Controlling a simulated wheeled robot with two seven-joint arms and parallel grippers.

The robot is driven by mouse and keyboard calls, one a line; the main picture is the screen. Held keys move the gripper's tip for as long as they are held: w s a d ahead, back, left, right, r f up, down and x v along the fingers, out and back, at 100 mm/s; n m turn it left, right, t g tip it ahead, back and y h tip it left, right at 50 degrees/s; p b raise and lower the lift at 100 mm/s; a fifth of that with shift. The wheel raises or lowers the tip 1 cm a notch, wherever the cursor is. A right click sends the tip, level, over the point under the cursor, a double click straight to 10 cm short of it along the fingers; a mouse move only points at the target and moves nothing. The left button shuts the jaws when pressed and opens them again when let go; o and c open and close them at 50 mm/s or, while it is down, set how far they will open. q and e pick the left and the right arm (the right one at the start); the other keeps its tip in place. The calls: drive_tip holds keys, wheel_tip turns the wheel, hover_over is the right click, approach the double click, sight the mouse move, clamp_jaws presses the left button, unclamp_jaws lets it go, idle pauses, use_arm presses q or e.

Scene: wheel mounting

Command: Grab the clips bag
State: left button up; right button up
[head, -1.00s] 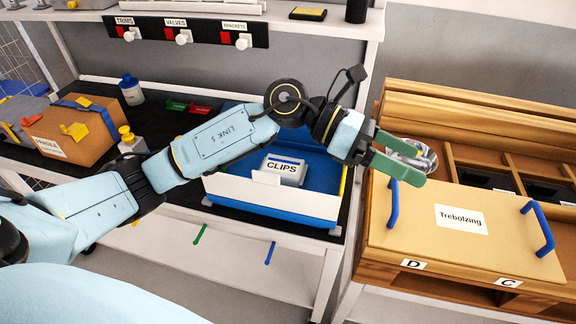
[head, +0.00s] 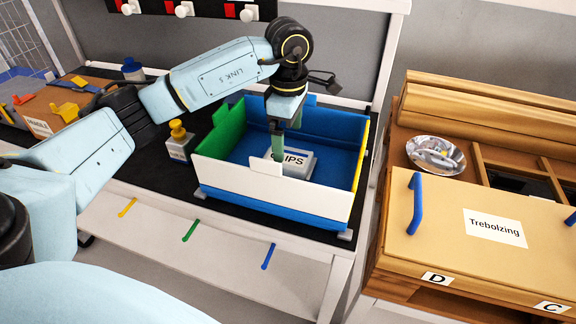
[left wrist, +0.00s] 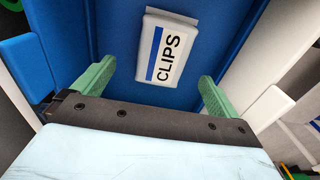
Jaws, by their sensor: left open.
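The clips bag (head: 291,160) is a small white packet with a blue stripe and the word CLIPS. It lies on the blue floor of an open bin (head: 225,189) with white, green and yellow wall parts. My left gripper (head: 285,147) points down over the bin, and its green finger partly covers the bag in the head view. In the left wrist view the bag (left wrist: 167,48) lies ahead, between the lines of the two spread green fingers (left wrist: 155,85). The fingers are open, empty and apart from the bag. My right gripper is not in view.
A cardboard box (head: 62,103) and a bottle with a yellow top (head: 178,140) stand left of the bin on the dark shelf. At right is a wooden bench with a Trebolzing lid (head: 450,225) and a shiny metal bowl (head: 436,155).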

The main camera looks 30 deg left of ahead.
sight(288, 156)
use_arm(q)
wheel_tip(288, 156, down, 2)
drive_tip(key=shift+f, duration=0.15)
drive_tip(key=shift+s+d+f+b, duration=0.1)
drive_tip(key=shift+f+b, duration=0.35)
drive_tip(key=shift+f, duration=0.75)
drive_tip(key=shift+s+f+b, duration=0.1)
drive_tip(key=shift+f+b, duration=0.3)
drive_tip(key=shift+f, duration=0.75)
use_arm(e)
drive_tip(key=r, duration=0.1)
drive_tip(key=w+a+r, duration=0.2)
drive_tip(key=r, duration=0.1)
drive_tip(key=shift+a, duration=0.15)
use_arm(q)
drive_tip(key=shift+c, duration=0.2)
drive_tip(key=c, duration=1.1)
drive_tip(key=shift+r, duration=0.15)
